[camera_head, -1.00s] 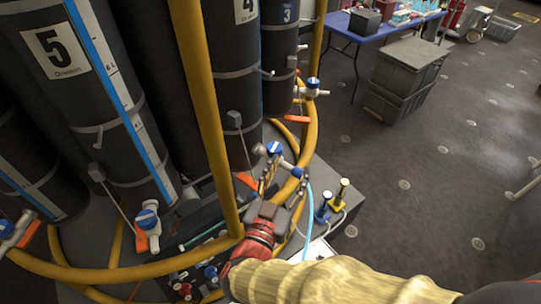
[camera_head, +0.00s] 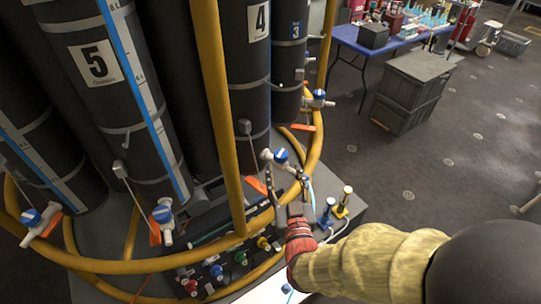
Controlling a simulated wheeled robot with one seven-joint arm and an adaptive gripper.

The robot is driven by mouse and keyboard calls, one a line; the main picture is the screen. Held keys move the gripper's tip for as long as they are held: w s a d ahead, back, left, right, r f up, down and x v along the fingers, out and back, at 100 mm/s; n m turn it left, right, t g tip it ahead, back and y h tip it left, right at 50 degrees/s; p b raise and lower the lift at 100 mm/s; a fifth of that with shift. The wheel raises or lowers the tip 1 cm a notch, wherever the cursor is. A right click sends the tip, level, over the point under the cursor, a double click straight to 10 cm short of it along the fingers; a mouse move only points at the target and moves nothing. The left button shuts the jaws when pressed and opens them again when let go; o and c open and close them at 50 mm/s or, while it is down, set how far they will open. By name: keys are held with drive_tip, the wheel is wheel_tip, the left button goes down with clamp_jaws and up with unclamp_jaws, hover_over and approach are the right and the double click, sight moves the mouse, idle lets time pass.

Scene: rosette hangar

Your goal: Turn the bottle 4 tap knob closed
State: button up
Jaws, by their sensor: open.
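Bottle 4 (camera_head: 258,70) is a tall black cylinder with a white "4" label, behind the yellow rail. Its tap (camera_head: 267,154) is a white and metal fitting low in front of it, with a blue knob (camera_head: 281,155) on top. My gripper (camera_head: 286,180) is open, with its dark fingers pointing up toward the tap. The fingertips appear just below the knob in the picture; I cannot tell whether they touch it. The red wrist and tan sleeved arm come in from the lower right. The lower tap body is partly hidden by my gripper.
A yellow rail upright (camera_head: 215,90) stands left of the tap, and a curved yellow ring (camera_head: 130,266) runs below. Bottle 5 (camera_head: 110,90) and its tap (camera_head: 162,215) are left; the bottle 3 tap (camera_head: 318,99) is behind right. Blue and yellow posts (camera_head: 344,200) stand right of my gripper.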

sight(282, 161)
drive_tip(key=shift+w, duration=0.5)
drive_tip(key=w, duration=0.2)
drive_tip(key=w+b, duration=0.1)
drive_tip(key=w, duration=0.1)
drive_tip(key=w+a, duration=0.1)
drive_tip(key=w, duration=0.1)
drive_tip(key=shift+w, duration=0.4)
drive_tip(key=shift+c, duration=1.2)
drive_tip(key=c, duration=0.9)
drive_tip(key=shift+m+b, duration=0.3)
drive_tip(key=shift+c, duration=0.3)
